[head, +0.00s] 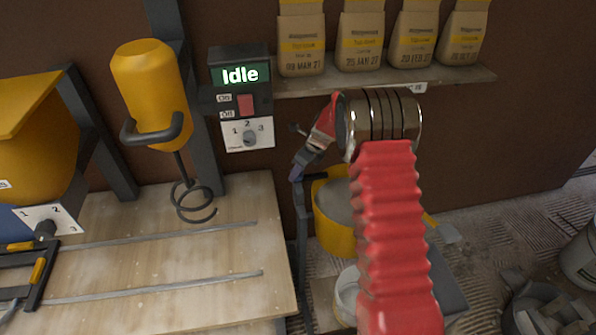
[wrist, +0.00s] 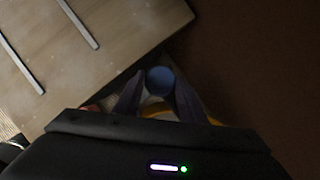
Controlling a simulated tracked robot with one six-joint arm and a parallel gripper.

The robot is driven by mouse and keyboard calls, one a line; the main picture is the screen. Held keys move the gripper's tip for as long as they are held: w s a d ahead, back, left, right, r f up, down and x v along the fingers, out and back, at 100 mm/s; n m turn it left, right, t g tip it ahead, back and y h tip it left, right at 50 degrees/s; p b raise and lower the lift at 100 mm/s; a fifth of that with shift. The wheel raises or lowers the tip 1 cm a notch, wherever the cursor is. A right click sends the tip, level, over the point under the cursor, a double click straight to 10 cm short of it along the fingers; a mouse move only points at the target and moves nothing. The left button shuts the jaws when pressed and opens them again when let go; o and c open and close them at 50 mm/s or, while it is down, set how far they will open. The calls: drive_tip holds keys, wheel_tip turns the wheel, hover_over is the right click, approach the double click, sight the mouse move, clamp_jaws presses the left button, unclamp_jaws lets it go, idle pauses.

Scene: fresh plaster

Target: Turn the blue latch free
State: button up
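A round blue knob (wrist: 160,80), which looks like the end of the blue latch, lies between the tips of my gripper (wrist: 159,88) in the wrist view. The fingers stand apart, one on each side of it and very close. I cannot tell whether they touch it. In the head view my gripper (head: 302,165) points down and left at the right edge of the workbench. A small blue-violet part (head: 297,174) shows at its tip. The rest of the latch is hidden.
The wooden workbench (head: 150,270) is to the left, with a yellow mixer (head: 150,85) over it. A control box (head: 240,90) reads "Idle". A shelf (head: 440,77) holds several bags. A yellow tub (head: 333,230) stands below my arm.

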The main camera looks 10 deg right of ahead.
clamp_jaws()
